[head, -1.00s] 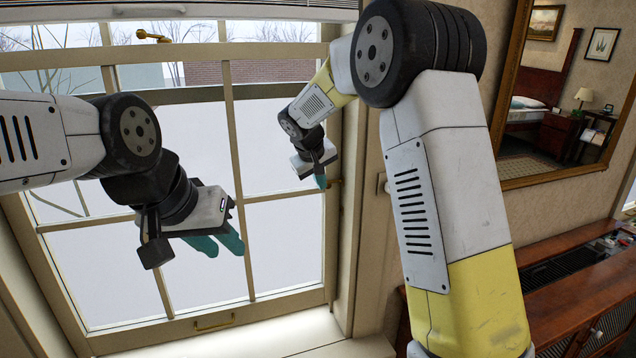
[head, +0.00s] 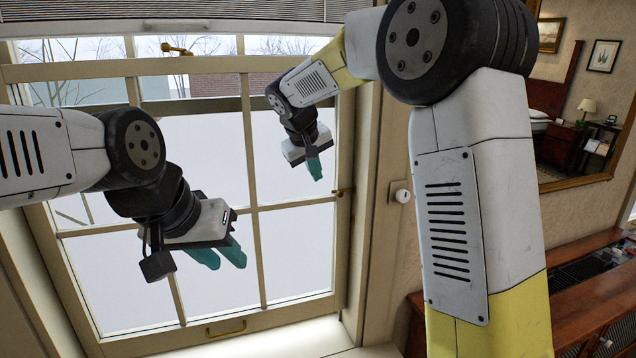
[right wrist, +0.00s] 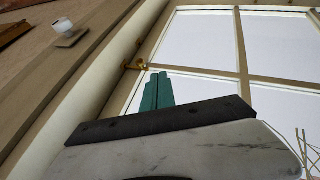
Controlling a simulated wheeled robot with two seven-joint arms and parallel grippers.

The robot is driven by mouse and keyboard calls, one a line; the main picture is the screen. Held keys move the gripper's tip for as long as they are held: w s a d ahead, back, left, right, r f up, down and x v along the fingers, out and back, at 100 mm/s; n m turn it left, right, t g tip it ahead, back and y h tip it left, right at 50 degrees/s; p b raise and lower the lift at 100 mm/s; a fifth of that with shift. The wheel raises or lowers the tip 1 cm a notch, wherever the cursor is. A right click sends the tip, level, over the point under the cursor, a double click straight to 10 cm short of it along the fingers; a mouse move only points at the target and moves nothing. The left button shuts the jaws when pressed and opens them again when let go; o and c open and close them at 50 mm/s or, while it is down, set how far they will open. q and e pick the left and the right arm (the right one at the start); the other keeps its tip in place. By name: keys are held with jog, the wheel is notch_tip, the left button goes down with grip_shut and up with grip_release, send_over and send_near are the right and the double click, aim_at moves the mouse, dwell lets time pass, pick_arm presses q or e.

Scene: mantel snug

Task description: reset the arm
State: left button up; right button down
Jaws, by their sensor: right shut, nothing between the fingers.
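My left gripper (head: 222,258) hangs at the left in the head view, in front of the window, with two teal fingers pointing down and right. The fingertips lie close side by side, and I cannot tell whether they are open or shut. Nothing shows in them. My right gripper (head: 315,170) is further off in the head view, near the window's right side, fingers pointing down. It is shut and empty. In the right wrist view its teal fingers (right wrist: 157,91) lie together against the window.
The window frame (head: 250,150) stands behind both grippers, with a brass handle (head: 222,327) at the bottom and a catch (head: 343,192) at the right. A white knob (head: 402,196) is on the wall. A mirror (head: 588,100) and wooden furniture (head: 590,285) are at the right.

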jog(key=shift+s+a+r, duration=0.1)
jog(key=shift+s+r, duration=0.2)
jog(key=shift+r, duration=0.2)
jog(key=s+d+r+m+y, duration=0.1)
jog(key=s+d, duration=0.7)
jog(key=s+d+f+m+y, duration=0.1)
jog(key=s+d+f, duration=0.1)
jog(key=s, duration=0.9)
jog(key=s+d+f+m+y, duration=0.2)
jog(key=s+d+f, duration=0.1)
jog(key=s, duration=0.9)
jog(key=shift+d+m, duration=0.3)
jog(key=shift+d, duration=0.3)
jog(key=shift+s, duration=0.1)
